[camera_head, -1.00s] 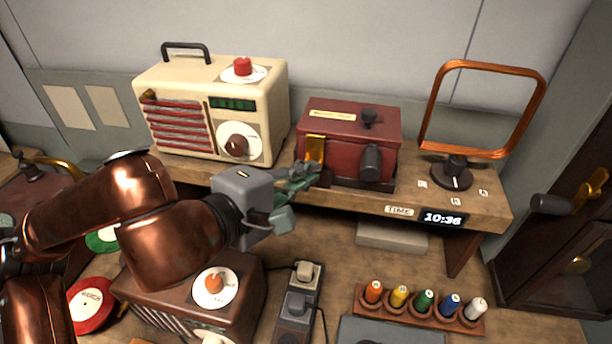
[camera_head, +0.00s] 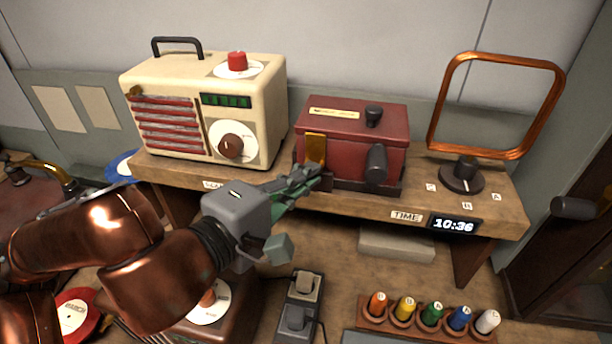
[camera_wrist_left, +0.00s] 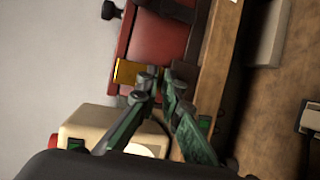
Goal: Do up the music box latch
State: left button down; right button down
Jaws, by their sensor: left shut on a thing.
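The dark red music box (camera_head: 345,155) stands on the wooden shelf, with a small cream label and a black knob on its lid. Its gold latch plate (camera_head: 315,149) is upright at the front left corner, and it also shows in the left wrist view (camera_wrist_left: 128,71). My left gripper (camera_head: 309,179) reaches the lower part of the latch from the front left. In the left wrist view its green-grey fingers (camera_wrist_left: 156,79) converge at the latch's edge, shut on it. The fingers hide the grip point and the latch's lower end. My right gripper is out of view.
A cream radio (camera_head: 205,110) stands close on the left. A dark crank handle (camera_head: 376,163) sticks out from the box front. On the right are a copper loop antenna (camera_head: 497,105) and a clock display (camera_head: 453,224). Thread spools (camera_head: 431,313) stand below.

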pick_arm(q)
jog(key=c, duration=2.1)
grip_release()
jog(key=v, duration=1.2)
